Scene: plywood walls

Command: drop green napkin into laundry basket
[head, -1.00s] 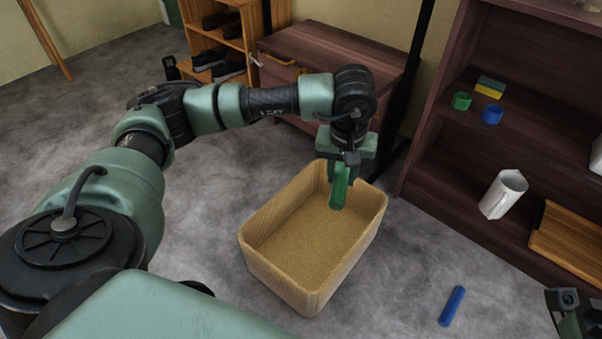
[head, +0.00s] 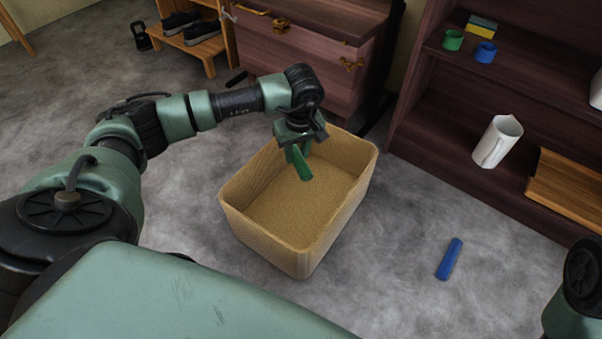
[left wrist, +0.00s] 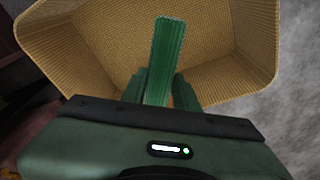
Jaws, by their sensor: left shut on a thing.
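The green napkin (head: 302,164) is a narrow folded strip held in my left gripper (head: 297,150). The gripper is shut on it, pointing down, at the back part of the laundry basket. The laundry basket (head: 335,225) is a tan woven open box on the floor, and its visible bottom is bare. In the left wrist view the napkin (left wrist: 166,55) sticks out beyond the fingers, against the basket's inside (left wrist: 110,45). I cannot tell how far above the basket's bottom the napkin hangs. Only part of my right arm shows at the right edge; its gripper is not visible.
A blue rolled item (head: 449,259) lies on the grey floor right of the basket. A dark wooden shelf (head: 440,130) at right holds a white pitcher (head: 496,142), green and blue rings and a sponge. A dark drawer cabinet (head: 320,50) stands behind the basket.

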